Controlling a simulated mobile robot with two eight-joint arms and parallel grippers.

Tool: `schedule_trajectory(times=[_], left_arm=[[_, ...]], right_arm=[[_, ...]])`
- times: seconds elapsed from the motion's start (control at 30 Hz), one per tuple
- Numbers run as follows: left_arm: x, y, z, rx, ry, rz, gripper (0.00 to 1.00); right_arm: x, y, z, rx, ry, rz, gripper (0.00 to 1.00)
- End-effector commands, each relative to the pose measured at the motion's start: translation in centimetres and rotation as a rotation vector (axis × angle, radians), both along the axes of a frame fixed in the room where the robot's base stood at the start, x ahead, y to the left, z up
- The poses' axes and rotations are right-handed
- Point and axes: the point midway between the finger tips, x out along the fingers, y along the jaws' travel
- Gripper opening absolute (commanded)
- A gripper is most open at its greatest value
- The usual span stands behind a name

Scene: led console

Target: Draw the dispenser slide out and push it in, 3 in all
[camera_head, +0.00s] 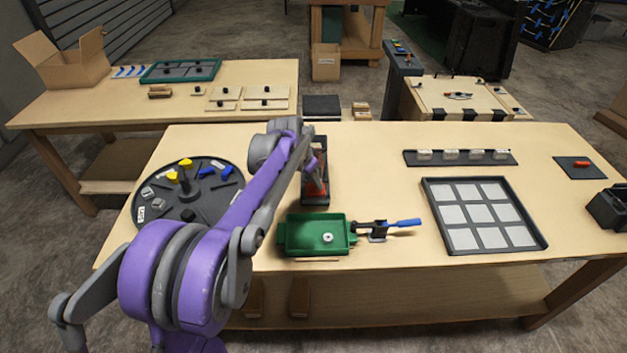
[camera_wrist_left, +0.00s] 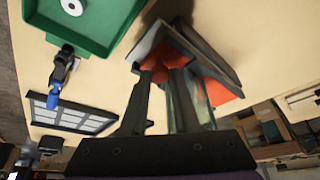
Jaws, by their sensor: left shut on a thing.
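The dispenser (camera_head: 317,200), a dark upright body with orange parts, stands on the table behind the green tray. My left arm reaches over to it from the left, and my left gripper (camera_head: 314,170) is at its upper part, partly hidden by the arm. In the left wrist view my left gripper (camera_wrist_left: 164,78) is shut on an orange part of the dispenser (camera_wrist_left: 222,92), which seems to be the slide. How far the slide is drawn out I cannot tell. My right gripper is in neither view.
A green tray (camera_head: 300,235) with a white ring (camera_head: 328,238) stands in front of the dispenser. A blue-handled clamp (camera_head: 405,223) is right of it. A round dark turntable (camera_head: 190,212) is at left, a panelled tray (camera_head: 440,205) at right.

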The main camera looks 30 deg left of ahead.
Motion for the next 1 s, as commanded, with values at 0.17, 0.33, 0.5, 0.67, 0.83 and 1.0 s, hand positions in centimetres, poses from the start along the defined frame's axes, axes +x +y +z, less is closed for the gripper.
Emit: schedule_trajectory(times=[0.17, 0.33, 0.5, 0.67, 0.83, 1.0], left_arm=[[0.0, 0.0, 0.0, 0.0, -0.001, 0.0, 0.0], [0.0, 0.0, 0.0, 0.0, -0.001, 0.0, 0.0], [0.0, 0.0, 0.0, 0.001, -0.001, 0.0, 0.0], [0.0, 0.0, 0.0, 0.001, -0.001, 0.0, 0.0], [-0.6, -0.4, 0.0, 0.0, -0.001, 0.0, 0.0], [-3.7, -2.3, 0.0, 0.0, 0.0, -0.001, 0.0]], right_arm=[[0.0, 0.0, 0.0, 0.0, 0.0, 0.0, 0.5], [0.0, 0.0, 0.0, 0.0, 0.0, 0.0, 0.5], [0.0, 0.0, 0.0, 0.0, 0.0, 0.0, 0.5], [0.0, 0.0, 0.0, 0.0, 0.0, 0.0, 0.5], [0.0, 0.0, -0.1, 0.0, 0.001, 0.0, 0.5], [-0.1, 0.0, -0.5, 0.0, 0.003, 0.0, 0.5]])
